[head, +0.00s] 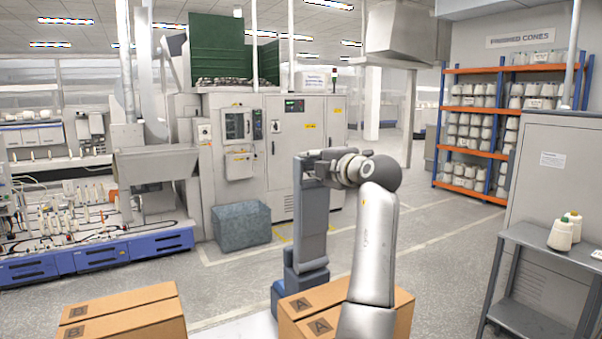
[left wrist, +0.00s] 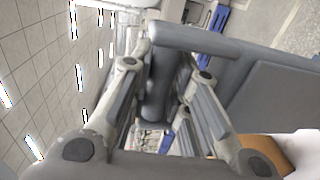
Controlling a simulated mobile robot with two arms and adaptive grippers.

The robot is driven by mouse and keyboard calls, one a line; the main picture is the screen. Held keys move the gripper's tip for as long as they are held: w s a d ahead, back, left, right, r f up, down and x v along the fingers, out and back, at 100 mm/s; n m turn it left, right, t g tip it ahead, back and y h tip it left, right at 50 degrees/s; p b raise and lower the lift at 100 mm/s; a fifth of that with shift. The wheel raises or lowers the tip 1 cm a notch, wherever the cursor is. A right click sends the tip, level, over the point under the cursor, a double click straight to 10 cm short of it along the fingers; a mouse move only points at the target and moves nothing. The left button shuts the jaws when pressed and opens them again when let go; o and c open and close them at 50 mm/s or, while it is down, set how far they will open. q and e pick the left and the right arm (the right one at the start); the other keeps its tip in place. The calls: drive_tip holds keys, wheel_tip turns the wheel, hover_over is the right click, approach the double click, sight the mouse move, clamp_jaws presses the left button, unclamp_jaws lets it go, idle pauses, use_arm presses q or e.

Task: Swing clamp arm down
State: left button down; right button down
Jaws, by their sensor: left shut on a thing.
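The clamp arm (head: 313,225) appears to be the tall grey piece standing upright in the middle of the head view, above a blue base (head: 292,285). My left gripper (head: 312,164) is at its upper end, reaching in from the right side. In the left wrist view, a dark grey rounded bar (left wrist: 156,85) lies between the fingers of my left gripper (left wrist: 165,98), which are shut on it. This bar joins a grey crosspiece (left wrist: 200,39) and a wide grey panel (left wrist: 275,98). My right gripper is not in view.
A cardboard box marked A (head: 300,304) stands right by the blue base, partly behind my arm. A box marked B (head: 125,318) is at the lower left. A grey side table (head: 555,246) with cones is at the right. The floor behind is open.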

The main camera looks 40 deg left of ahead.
use_arm(q)
drive_tip(key=s+d+f+b, duration=0.1)
drive_tip(key=d+b, duration=0.1)
drive_tip(key=d, duration=0.3)
drive_tip(key=shift+s+d+f, duration=0.25)
drive_tip(key=shift+s+f, duration=0.05)
drive_tip(key=shift+f, duration=0.1)
drive_tip(key=c, duration=1.6)
unclamp_jaws()
drive_tip(key=shift+o, duration=1.1)
drive_tip(key=shift+a, duration=0.2)
drive_tip(key=shift+d+r, duration=0.1)
drive_tip(key=shift+r, duration=0.15)
drive_tip(key=shift+d, duration=0.1)
drive_tip(key=s+d+f+b, duration=0.1)
drive_tip(key=s+d+b, duration=0.1)
drive_tip(key=d, duration=0.6)
drive_tip(key=s+d+f+b, duration=0.2)
drive_tip(key=d+b, duration=0.2)
drive_tip(key=d, duration=0.4)
drive_tip(key=shift+s+b, duration=0.3)
drive_tip(key=shift+b, duration=0.1)
